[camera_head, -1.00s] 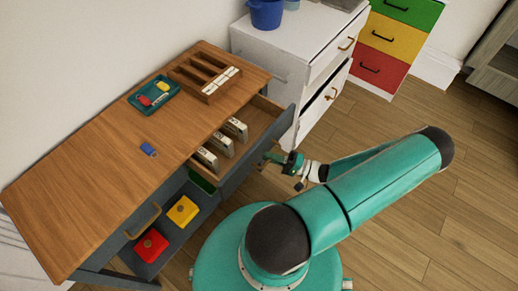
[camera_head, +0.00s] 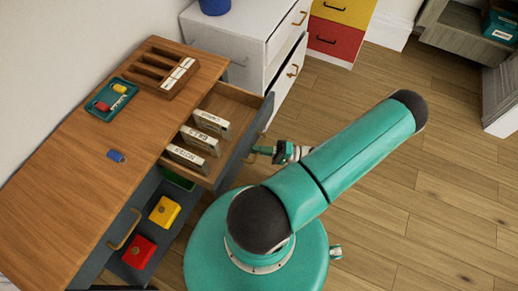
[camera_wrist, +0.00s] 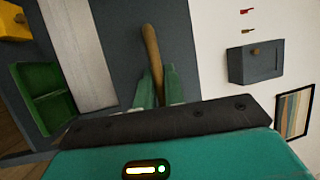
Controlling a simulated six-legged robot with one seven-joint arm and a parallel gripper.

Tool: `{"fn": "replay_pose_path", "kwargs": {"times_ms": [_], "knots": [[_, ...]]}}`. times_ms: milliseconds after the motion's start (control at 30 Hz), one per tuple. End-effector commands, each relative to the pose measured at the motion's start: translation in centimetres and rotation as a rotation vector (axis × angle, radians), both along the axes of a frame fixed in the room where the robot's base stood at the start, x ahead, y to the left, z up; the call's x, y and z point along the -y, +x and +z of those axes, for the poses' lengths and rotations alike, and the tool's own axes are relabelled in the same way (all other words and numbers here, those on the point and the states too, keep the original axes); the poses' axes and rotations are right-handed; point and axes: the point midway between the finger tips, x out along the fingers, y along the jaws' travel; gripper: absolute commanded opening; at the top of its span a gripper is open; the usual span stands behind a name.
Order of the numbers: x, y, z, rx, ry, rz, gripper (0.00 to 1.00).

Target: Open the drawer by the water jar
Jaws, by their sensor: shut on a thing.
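The upper drawer (camera_head: 240,103) of the wood-topped grey desk (camera_head: 60,190) stands pulled out, with several labelled upright packets inside. My gripper (camera_head: 262,150) is at its front, on the right side. In the wrist view my gripper (camera_wrist: 155,88) has its two green fingers closed around a tan bar handle (camera_wrist: 150,48) on the grey drawer front (camera_wrist: 115,25). A blue pot (camera_head: 214,5), cut off by the top edge, stands on the white cabinet (camera_head: 225,45) behind the desk; I cannot tell if it is the water jar.
On the desk top are a teal tray (camera_head: 97,112), a wooden rack (camera_head: 146,70) and a small blue item (camera_head: 116,156). Yellow (camera_head: 164,211) and red (camera_head: 139,252) boxes sit in the lower level. Wooden floor (camera_head: 400,220) on the right is clear.

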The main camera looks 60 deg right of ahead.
Motion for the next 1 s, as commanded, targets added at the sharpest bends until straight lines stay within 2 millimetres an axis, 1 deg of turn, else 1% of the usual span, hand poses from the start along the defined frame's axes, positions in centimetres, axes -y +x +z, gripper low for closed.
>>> {"fn": "replay_pose_path", "kwargs": {"times_ms": [33,133,433,567,667,1000], "knots": [[0.1,0.0,0.1,0.001,0.0,0.0,0.13],[0.1,0.0,0.1,0.001,0.0,0.0,0.32],[0.1,-0.1,0.0,0.0,-0.001,0.0,0.32],[0.5,-1.0,-0.2,-0.001,-0.002,-0.001,0.32],[1.2,-2.4,-0.5,-0.002,-0.002,-0.002,0.32],[4.2,-9.1,-1.9,-0.001,-0.002,-0.002,0.32]]}}
